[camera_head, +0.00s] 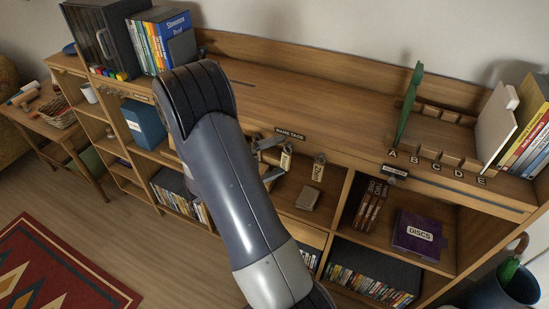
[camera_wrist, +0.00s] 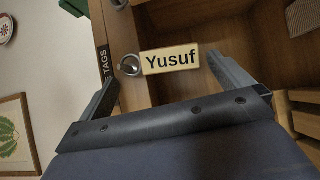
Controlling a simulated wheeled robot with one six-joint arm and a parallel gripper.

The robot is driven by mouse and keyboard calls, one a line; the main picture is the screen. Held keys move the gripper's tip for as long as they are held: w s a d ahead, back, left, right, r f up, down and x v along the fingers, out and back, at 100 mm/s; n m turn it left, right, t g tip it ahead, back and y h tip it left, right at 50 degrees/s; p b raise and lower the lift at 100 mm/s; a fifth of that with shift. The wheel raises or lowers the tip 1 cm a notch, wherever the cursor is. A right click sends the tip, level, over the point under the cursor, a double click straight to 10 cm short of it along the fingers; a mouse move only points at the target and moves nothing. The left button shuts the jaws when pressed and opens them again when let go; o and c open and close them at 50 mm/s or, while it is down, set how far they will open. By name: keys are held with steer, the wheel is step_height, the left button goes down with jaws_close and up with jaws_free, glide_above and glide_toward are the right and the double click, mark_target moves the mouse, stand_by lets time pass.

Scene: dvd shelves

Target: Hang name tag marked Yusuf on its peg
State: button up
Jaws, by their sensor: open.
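The cream name tag marked Yusuf (camera_wrist: 170,60) shows in the wrist view, with a metal ring or peg end (camera_wrist: 129,65) at its left end. It appears to hang at the shelf front below the NAME TAGS label (camera_head: 290,134); I cannot tell whether the ring is fully over a peg. In the head view a tag, likely this one (camera_head: 287,159), is just right of my gripper (camera_head: 272,160). My gripper (camera_wrist: 164,70) is open, its fingers on either side of the tag with no clear contact. A second tag (camera_head: 319,168) hangs to the right.
The shelf edge and label strip (camera_wrist: 103,60) run close beside my left finger in the wrist view. Below the tags is an open compartment with a small box (camera_head: 308,198). A purple DISCS box (camera_head: 418,236) sits further right. The shelf top (camera_head: 300,95) is mostly clear.

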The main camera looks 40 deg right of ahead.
steer(key=b+v, duration=0.1)
steer(key=v, duration=1)
steer(key=shift+d, duration=0.15)
steer(key=x, duration=0.3)
steer(key=p+x, duration=0.1)
steer(key=x, duration=0.2)
steer(key=p+x, duration=0.1)
steer(key=x, duration=0.3)
steer(key=shift+s+r, duration=0.15)
steer(key=shift+s, duration=0.2)
